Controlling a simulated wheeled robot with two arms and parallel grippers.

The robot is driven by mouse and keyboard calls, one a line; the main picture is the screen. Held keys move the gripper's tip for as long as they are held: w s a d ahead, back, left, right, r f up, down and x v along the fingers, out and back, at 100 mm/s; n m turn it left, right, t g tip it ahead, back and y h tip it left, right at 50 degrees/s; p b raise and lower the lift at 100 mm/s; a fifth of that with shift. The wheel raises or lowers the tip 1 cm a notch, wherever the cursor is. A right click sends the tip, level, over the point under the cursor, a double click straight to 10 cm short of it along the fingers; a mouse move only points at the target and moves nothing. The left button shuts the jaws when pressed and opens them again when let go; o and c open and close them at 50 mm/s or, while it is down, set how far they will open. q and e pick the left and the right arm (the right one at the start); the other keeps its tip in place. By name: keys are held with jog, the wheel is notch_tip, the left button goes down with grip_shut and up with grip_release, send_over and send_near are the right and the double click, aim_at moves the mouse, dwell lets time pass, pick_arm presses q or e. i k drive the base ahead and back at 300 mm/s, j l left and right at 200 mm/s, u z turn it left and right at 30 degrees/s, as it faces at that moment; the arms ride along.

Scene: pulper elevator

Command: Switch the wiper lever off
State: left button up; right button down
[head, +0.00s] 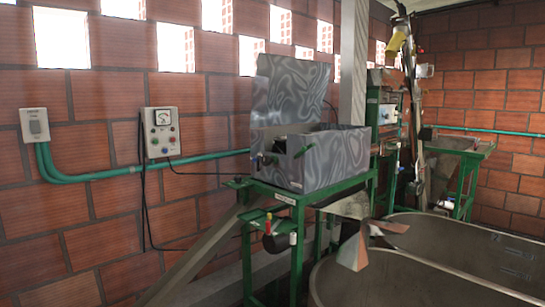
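No part is plainly marked as the wiper lever, and I cannot tell which handle it is. In the head view, a grey metal machine (330,160) with a raised lid (290,92) stands on a green frame (283,197). Below, a small red-tipped handle (268,222) sits near a dark cylinder (275,242). Neither of my grippers shows.
A control box (161,133) with a dial and coloured buttons and a grey switch box (35,124) are on the brick wall, left of the machine. Green conduit (110,173) runs between. Large grey tanks (400,285) fill the lower right. A sloping beam (200,258) crosses the lower left.

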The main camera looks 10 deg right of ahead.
aim_at(254, 159)
jog(key=i+j, duration=0.15)
jog(key=i, duration=0.35)
jog(key=i+j, duration=0.15)
jog(key=i, duration=0.35)
jog(key=i+j+z, duration=0.1)
jog(key=i, duration=0.35)
jog(key=i+j, duration=0.25)
jog(key=i, duration=0.25)
jog(key=i+j+z, duration=0.1)
jog(key=i, duration=0.4)
jog(key=j, duration=0.1)
